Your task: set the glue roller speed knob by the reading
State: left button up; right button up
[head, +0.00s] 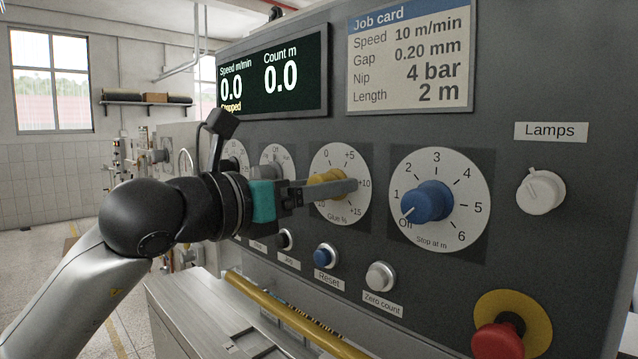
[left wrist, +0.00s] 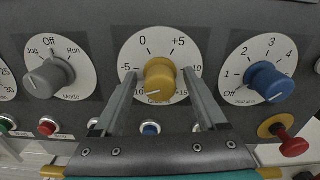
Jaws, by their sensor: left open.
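The yellow glue knob (head: 325,177) sits on a round white dial marked "Glue %" on the dark panel. My left gripper (left wrist: 159,74) is open, with one finger on each side of the knob; small gaps seem to show, but I cannot tell contact for sure. In the head view my left gripper (head: 335,184) partly covers the knob and dial. The display (head: 273,76) reads speed 0.0 m/min, count 0.0 m, "Stopped".
The blue "Stop at m" knob (head: 428,201) is right of the glue dial, pointing at Off. The grey mode knob (left wrist: 48,77) is left of it. Push buttons, including blue Reset (head: 326,254), and a red stop button (head: 497,342) are below. The job card (head: 410,57) lists speed 10 m/min.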

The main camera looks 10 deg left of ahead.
pick_arm(q)
grip_shut()
dwell(0.5)
